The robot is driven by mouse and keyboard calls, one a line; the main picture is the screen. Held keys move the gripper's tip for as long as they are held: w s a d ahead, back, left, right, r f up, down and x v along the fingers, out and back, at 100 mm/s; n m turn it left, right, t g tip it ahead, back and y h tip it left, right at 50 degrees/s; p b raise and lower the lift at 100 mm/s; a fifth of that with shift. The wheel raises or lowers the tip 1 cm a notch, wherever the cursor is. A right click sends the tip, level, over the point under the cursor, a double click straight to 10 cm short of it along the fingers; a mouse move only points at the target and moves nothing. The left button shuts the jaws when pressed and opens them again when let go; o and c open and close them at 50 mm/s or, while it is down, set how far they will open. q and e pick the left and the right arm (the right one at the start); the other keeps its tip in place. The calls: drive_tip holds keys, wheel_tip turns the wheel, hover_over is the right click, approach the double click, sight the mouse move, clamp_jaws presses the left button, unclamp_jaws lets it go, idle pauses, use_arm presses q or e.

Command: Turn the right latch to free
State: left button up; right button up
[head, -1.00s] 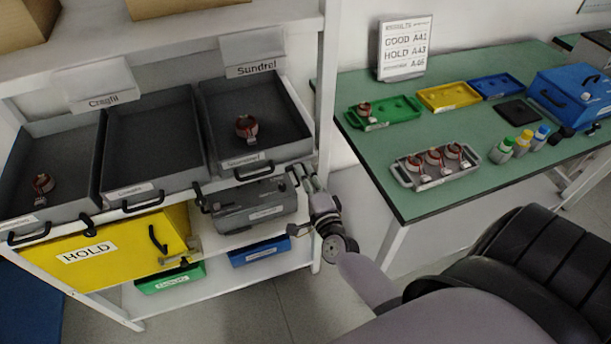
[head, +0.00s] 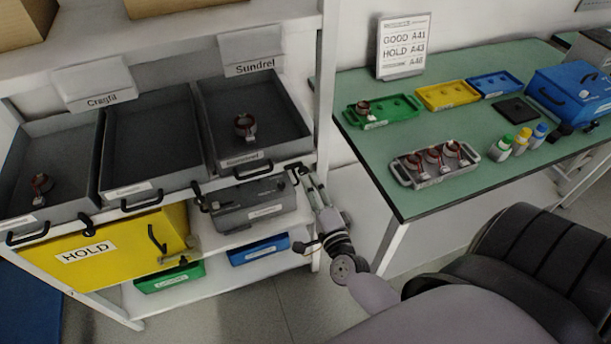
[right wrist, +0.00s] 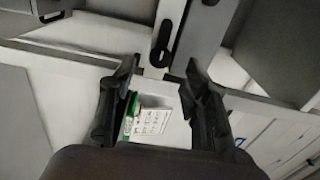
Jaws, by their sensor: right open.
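The right latch (head: 295,173) is a small dark lever at the right end of the rail under the Sundrel tray, partly hidden by my gripper. In the right wrist view, a black latch lever (right wrist: 163,42) lies on a grey bar just beyond my fingertips. My right gripper (head: 307,178) is beside the right latch at the shelf's right post. In the right wrist view its two fingers (right wrist: 159,75) are apart with the latch ahead of the gap, not clearly between them. A matching left latch (head: 197,195) is on the same rail. My left gripper is not in view.
The Sundrel tray (head: 287,118) holds a copper-wound stator (head: 245,126). A grey case (head: 228,212) and a yellow HOLD box (head: 130,246) are under the trays. A white shelf post (head: 325,110) and a green-topped table (head: 430,205) bound the gripper's space.

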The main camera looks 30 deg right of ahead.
drive_tip(key=v, duration=0.6)
drive_tip(key=shift+s, duration=0.35)
drive_tip(key=shift+a, duration=0.15)
drive_tip(key=s+a+f+n+g+y, duration=0.25)
drive_tip(key=f+n, duration=0.25)
drive_tip(key=f, duration=0.5)
drive_tip(key=s+a+f+n+g+y, duration=0.1)
drive_tip(key=s+a+f+n+g, duration=0.2)
drive_tip(key=f, duration=0.7)
drive_tip(key=s+a+f+n+g+y, duration=0.1)
drive_tip(key=s+a+f+n+g, duration=0.15)
drive_tip(key=s+f+n, duration=0.55)
drive_tip(key=s+d+f+n+g, duration=0.2)
drive_tip(key=s+f+n+g, duration=0.5)
drive_tip(key=s+f, duration=0.9)
drive_tip(key=s+g, duration=0.1)
drive_tip(key=s, duration=0.2)
drive_tip(key=shift+d+g, duration=0.15)
drive_tip(key=shift+g, duration=0.15)
drive_tip(key=shift+h, duration=0.25)
